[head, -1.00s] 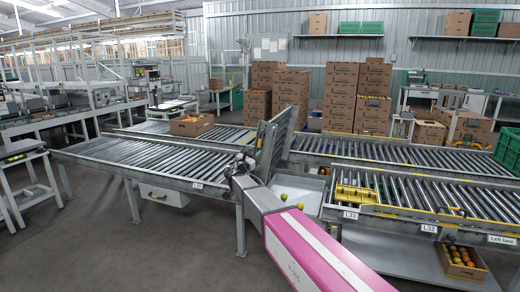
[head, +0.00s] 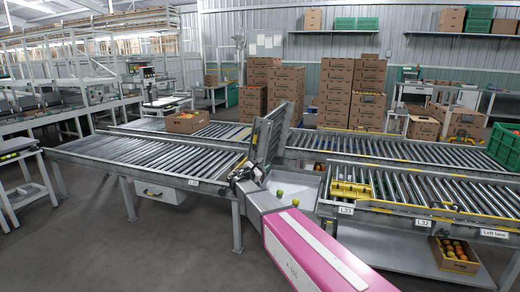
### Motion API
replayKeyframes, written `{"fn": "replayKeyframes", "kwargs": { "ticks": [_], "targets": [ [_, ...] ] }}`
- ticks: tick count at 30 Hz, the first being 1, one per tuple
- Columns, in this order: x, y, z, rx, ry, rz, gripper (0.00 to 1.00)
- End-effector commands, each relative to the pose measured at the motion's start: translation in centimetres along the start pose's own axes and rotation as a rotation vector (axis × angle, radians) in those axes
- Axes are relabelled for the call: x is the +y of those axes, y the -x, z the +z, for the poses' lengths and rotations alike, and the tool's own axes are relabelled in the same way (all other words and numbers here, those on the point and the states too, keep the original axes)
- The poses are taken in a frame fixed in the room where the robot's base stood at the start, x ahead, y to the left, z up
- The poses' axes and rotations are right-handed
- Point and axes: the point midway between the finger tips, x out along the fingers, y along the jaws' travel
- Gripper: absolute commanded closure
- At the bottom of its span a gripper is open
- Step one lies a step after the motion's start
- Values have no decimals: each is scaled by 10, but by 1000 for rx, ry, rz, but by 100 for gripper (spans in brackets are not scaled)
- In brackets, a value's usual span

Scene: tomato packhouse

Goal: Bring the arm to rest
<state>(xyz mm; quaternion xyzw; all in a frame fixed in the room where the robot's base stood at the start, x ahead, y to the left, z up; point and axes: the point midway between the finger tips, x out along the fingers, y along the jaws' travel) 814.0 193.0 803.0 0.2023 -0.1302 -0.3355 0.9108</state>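My arm, with a pink and white link, reaches from the bottom right of the head view to the gap between the roller conveyors. My gripper (head: 246,174) is at its far end, small and dark, by the right end of the left roller conveyor (head: 140,160) and in front of a raised grey gate section (head: 270,135). Its fingers are too small and cluttered to tell open from shut. I see nothing clearly held in it.
A yellow piece (head: 350,190) sits on the right conveyor (head: 430,195). A box of tomatoes (head: 457,255) stands low at right. Stacked cartons (head: 350,90) stand behind. The floor at left front is clear.

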Motion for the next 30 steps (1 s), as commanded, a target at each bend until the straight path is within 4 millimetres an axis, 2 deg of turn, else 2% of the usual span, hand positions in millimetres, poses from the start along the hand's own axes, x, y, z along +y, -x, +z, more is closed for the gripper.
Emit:
{"fn": "replayKeyframes", "kwargs": {
  "ticks": [1,7,11,15,21,24,30],
  "targets": [
    [-36,-5,0,43,-60,-70,61],
    [-158,-13,-14,200,-347,-390,61],
    [-230,-3,-23,271,-545,-623,61],
    [-299,21,-29,316,-756,-888,61],
    [-375,69,-31,325,-1049,-1288,61],
    [-400,96,-29,308,-1182,-1485,61],
    [-424,134,-24,262,-1361,-1776,61]
  ]
}}
